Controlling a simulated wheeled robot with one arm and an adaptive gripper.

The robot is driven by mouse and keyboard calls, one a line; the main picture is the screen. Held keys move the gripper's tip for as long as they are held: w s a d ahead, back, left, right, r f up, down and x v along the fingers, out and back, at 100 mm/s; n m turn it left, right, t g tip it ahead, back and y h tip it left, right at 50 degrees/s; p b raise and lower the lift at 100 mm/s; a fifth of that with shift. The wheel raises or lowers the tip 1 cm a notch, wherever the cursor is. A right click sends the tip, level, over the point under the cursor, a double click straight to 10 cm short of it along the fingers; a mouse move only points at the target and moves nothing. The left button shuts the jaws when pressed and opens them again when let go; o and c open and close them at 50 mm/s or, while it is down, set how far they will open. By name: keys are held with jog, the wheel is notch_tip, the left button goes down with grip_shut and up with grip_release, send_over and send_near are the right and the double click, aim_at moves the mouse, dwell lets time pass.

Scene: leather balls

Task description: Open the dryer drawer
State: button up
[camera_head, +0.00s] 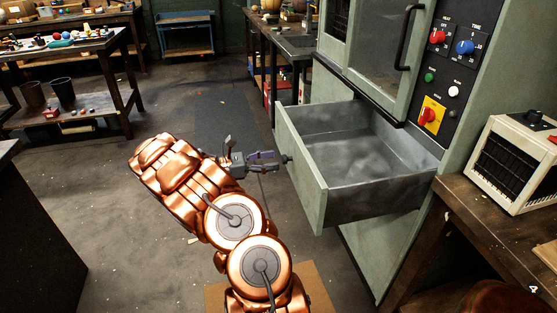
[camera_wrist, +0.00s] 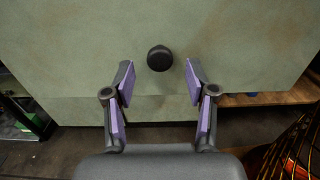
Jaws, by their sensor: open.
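The dryer (camera_head: 360,85) is a pale green cabinet at the right in the head view. Its drawer (camera_head: 312,181) is pulled well out, and its grey metal inside is bare. In the wrist view the drawer's green front (camera_wrist: 90,50) fills the upper part, with a round black knob (camera_wrist: 159,58) on it. My gripper (camera_head: 280,162) is in front of the drawer front. In the wrist view my gripper (camera_wrist: 159,82) is open, with its purple-padded fingers to either side of and a little below the knob. The fingers look apart from the knob.
A control panel (camera_head: 455,70) with coloured knobs is on the dryer's right. A heater-like box (camera_head: 515,160) stands on a wooden bench (camera_head: 475,225) at the right. A cluttered table (camera_head: 70,50) is at the left. The floor (camera_head: 120,220) around my arm's left is mostly clear.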

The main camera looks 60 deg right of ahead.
jog(key=v, duration=0.8)
jog(key=shift+w+a, duration=0.1)
jog(key=shift+a, duration=0.05)
jog(key=s+a+r+m+t+y, duration=0.3)
jog(key=s+a+r+m+y, duration=0.15)
jog(key=s+a+r, duration=0.4)
jog(key=s+a+f+m+t+y, duration=0.1)
jog(key=s+a+f+t+y, duration=0.3)
jog(key=a, duration=0.7)
jog(key=s+a+m+t+y, duration=0.1)
jog(key=s+a+m, duration=0.1)
jog(key=s+a, duration=0.65)
jog(key=s+a+f+m+t+y, duration=0.1)
jog(key=s+a+f+t+y, duration=0.15)
jog(key=a, duration=1.15)
notch_tip(320, 180, up, 18)
jog(key=w+t+p, duration=0.1)
jog(key=p, duration=1.5)
jog(key=shift+w+r, duration=0.2)
jog(key=shift+w, duration=0.1)
jog(key=shift+c, duration=0.4)
